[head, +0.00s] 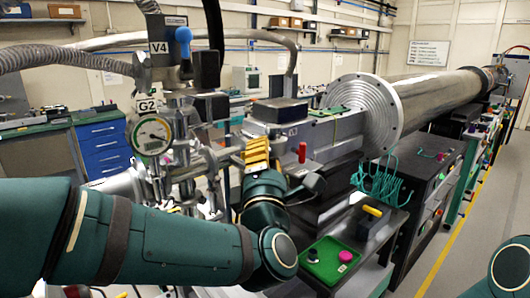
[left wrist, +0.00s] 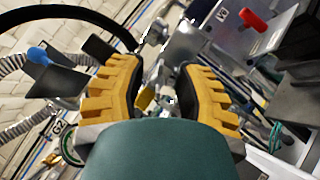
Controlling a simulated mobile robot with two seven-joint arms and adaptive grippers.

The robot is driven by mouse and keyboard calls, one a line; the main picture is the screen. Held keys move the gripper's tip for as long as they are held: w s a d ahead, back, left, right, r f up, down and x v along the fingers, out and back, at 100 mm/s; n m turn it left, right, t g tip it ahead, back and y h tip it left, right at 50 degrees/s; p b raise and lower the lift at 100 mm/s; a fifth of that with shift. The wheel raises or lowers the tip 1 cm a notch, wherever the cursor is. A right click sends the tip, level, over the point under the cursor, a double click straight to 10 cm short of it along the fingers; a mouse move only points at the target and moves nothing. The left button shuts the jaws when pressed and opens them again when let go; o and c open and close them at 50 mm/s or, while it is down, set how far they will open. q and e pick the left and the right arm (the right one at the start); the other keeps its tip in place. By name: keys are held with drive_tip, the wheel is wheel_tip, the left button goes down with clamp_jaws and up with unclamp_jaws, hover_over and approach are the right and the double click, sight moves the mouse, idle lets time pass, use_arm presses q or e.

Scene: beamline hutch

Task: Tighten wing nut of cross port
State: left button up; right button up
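My left gripper (head: 257,153) is in front of the metal vacuum fittings in the head view. In the left wrist view its two yellow fingers stand well apart (left wrist: 160,72), with nothing clearly held between them. A small yellowish piece (left wrist: 145,98) shows in the gap between the fingers; I cannot tell whether it is the wing nut or whether it is touched. I cannot pick out the cross port's wing nut in the head view. My right gripper is out of view.
A round gauge (head: 152,136) labelled G2 and a blue-handled valve (head: 183,42) stand left of the gripper. A red handle (head: 302,152) is close on its right.

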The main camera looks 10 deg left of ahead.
use_arm(q)
drive_tip(key=shift+s, duration=0.1)
drive_tip(key=shift+c, duration=0.4)
clamp_jaws()
drive_tip(key=shift+r, duration=0.1)
drive_tip(key=shift+r+m+g+h+p, duration=0.1)
drive_tip(key=shift+m+g+h+p, duration=0.2)
drive_tip(key=shift+m+g+p, duration=3.45)
drive_tip(key=shift+r+m+g+h+p, duration=0.1)
drive_tip(key=shift+m+g+h+p, duration=0.45)
drive_tip(key=shift+p, duration=6.05)
drive_tip(key=shift+f+m+y, duration=0.1)
drive_tip(key=shift+m+y, duration=0.15)
drive_tip(key=shift+m, duration=0.05)
